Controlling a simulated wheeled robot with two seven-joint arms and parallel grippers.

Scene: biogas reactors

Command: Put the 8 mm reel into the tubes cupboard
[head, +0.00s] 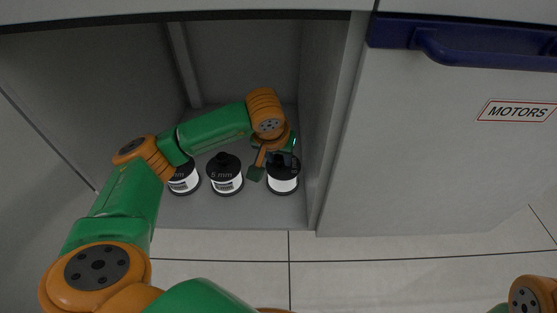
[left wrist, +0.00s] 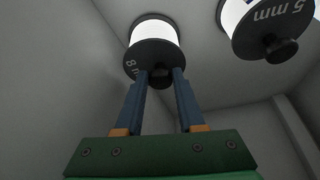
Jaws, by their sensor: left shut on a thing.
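The 8 mm reel (head: 283,183), black with a white band, is inside an open grey cupboard (head: 250,213), at its right end near the right wall. Its knob is between the fingers of my left gripper (head: 278,163), which is shut on it. The left wrist view shows the "8 m" marking on the reel (left wrist: 152,55) and the two blue fingers of the gripper (left wrist: 162,78) on the knob. The reel looks upright and level with the other reels; whether its base touches the floor I cannot tell. My right gripper is out of view.
A 5 mm reel (head: 225,176) stands just left of the 8 mm reel, with a small gap. Another reel (head: 184,179) stands further left, partly hidden by my arm. To the right is a shut door with a blue handle (head: 470,52) and a MOTORS label (head: 517,111).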

